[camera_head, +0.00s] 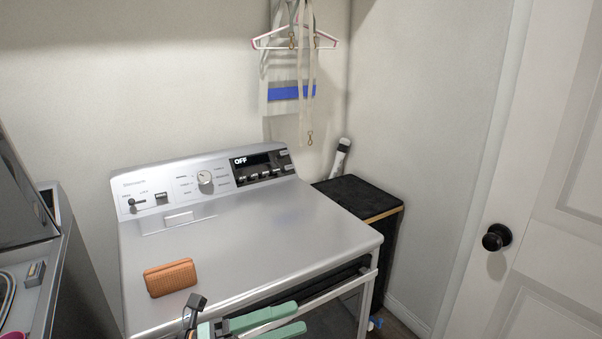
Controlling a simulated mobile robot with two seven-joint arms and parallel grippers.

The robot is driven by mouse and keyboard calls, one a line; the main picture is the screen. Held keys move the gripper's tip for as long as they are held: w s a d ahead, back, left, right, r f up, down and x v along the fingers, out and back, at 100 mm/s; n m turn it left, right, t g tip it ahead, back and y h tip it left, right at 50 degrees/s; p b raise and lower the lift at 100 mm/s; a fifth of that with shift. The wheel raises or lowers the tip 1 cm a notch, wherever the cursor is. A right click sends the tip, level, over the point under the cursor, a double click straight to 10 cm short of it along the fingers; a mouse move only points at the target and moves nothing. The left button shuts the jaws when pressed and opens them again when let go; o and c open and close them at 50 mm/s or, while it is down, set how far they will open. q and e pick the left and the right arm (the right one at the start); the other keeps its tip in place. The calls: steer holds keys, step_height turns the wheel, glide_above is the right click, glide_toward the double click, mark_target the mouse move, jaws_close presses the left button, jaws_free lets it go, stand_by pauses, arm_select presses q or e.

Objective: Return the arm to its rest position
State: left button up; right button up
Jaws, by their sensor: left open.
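My left gripper (301,317) is at the bottom centre, in front of the washer's front edge. Its two green fingers point right and are apart, with nothing seen between them. The silver washer (250,235) fills the middle of the view. Its top looks flat and closed, and its display (257,161) reads OFF. My right gripper is not in view.
An orange-brown block (171,278) lies on the washer's front left. A black-topped stand (358,196) is at its right, and a dark appliance (78,285) at its left. Hangers with straps (294,42) hang behind. A white door with a black knob (497,237) is at right.

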arm_select(q)
steer(key=a+f+n+t+y, duration=0.6)
steer(key=f+n, duration=0.3)
steer(key=n, duration=0.4)
steer(key=a+f+n+t+y, duration=0.45)
steer(key=f+n+y, duration=0.3)
steer(key=n, duration=0.55)
steer(key=s+a+f+n+g+y, duration=0.1)
steer(key=s+f+n+g+y, duration=0.1)
steer(key=s+f, duration=0.5)
steer(key=s+a+f+n+g+y+p, duration=0.1)
steer(key=s+f+n+g, duration=0.3)
steer(key=s+f, duration=0.4)
steer(key=shift+s+a+f+n+y, duration=0.3)
steer(key=shift+a+f+n+y, duration=0.35)
steer(key=shift+a+n+y, duration=0.2)
